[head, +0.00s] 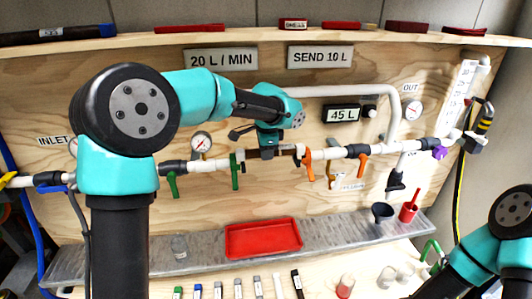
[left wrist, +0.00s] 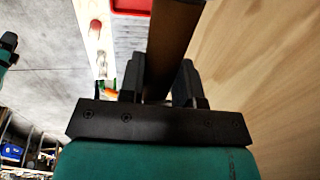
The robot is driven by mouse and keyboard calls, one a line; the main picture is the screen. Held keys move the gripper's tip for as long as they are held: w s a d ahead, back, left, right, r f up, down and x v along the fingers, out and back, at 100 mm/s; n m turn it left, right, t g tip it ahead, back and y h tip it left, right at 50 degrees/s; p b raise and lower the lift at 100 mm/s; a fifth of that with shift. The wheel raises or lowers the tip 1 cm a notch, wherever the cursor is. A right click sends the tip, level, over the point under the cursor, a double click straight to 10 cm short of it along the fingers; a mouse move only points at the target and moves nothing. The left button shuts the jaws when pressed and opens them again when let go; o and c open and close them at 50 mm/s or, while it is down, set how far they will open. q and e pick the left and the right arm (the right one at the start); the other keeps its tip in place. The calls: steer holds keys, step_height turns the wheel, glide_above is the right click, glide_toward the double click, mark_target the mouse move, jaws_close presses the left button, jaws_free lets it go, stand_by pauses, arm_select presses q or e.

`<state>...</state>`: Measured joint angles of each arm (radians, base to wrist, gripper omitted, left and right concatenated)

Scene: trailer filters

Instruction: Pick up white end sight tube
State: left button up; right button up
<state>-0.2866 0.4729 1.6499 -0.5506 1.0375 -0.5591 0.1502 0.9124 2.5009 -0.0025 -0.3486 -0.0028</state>
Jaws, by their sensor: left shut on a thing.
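My left gripper (head: 268,143) is at the white pipe run (head: 208,165) on the wooden panel, between a green-handled valve (head: 235,172) and an orange-handled valve (head: 307,162). It is shut on a dark brown tube (left wrist: 174,45), which runs up between the fingers in the left wrist view; the left gripper (left wrist: 160,85) hides part of it. I cannot see a white end on this tube. Several short sticks with coloured ends stand in a row at the bottom of the head view, including a white one (head: 278,286). My right gripper is outside the frames; only its arm shows at lower right.
A red tray (head: 263,238) lies on the metal shelf (head: 335,229) below the pipes. A dark cup (head: 382,213) and a red container (head: 408,212) stand to its right. A clear cup (head: 179,247) stands to its left. Gauges and signs are on the panel.

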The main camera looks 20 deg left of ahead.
arm_select(q)
steer(key=s+d, duration=0.2)
steer(key=s, duration=0.5)
steer(key=s+d+r, duration=0.1)
steer(key=s+d, duration=0.1)
steer(key=s, duration=0.5)
steer(key=shift+d+r, duration=0.15)
steer(key=shift+d, duration=0.15)
